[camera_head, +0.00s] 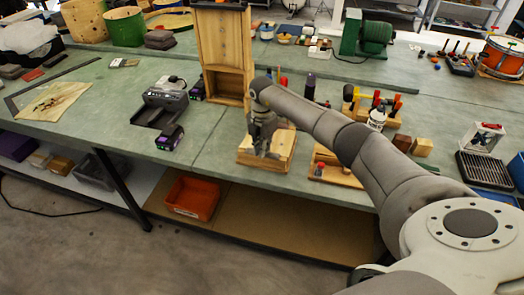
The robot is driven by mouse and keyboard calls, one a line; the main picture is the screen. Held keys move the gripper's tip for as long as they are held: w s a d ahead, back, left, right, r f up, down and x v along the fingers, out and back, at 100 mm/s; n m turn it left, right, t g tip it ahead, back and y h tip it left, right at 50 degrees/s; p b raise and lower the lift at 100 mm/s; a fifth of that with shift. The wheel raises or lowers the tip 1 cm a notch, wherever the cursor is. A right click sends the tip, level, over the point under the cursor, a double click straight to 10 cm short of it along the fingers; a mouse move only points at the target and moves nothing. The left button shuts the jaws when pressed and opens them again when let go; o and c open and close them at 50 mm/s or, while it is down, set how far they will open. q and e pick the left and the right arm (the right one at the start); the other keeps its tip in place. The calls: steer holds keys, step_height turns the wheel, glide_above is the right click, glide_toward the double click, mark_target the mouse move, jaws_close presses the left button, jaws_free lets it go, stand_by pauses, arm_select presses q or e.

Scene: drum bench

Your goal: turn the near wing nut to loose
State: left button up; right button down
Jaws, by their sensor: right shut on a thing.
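My right gripper (263,147) points down over a light wooden block (283,144) near the front edge of the bench. Its fingers are shut at the top of the block, on what I take to be the near wing nut. The nut itself is hidden by the fingers or too small to make out, so I cannot tell its angle. My left gripper is not in view.
A tall wooden frame (222,50) stands behind the gripper. A black charger-like device (163,100) sits to the left. A wooden tray (335,172) and a tool rack (375,108) are to the right. An orange bin (192,198) is on the lower shelf.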

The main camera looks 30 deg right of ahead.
steer(key=n+b, duration=0.3)
steer(key=n, duration=0.2)
steer(key=shift+f+n, duration=0.1)
steer(key=shift+n, duration=0.2)
steer(key=n+b, duration=0.2)
steer(key=n, duration=0.2)
steer(key=n+b, duration=0.2)
steer(key=n, duration=0.3)
steer(key=n+b, duration=0.1)
steer(key=n, duration=0.3)
steer(key=shift+n+b, duration=0.3)
steer(key=shift+b, duration=0.1)
steer(key=n+b, duration=0.1)
steer(key=n, duration=0.4)
steer(key=n+b, duration=0.1)
steer(key=n, duration=0.5)
steer(key=shift+w+n+b, duration=0.1)
steer(key=shift+n+b, duration=0.25)
steer(key=shift+n, duration=0.05)
steer(key=n, duration=0.4)
steer(key=shift+r+b, duration=0.2)
steer(key=shift+b, duration=0.1)
steer(key=shift+n, duration=2)
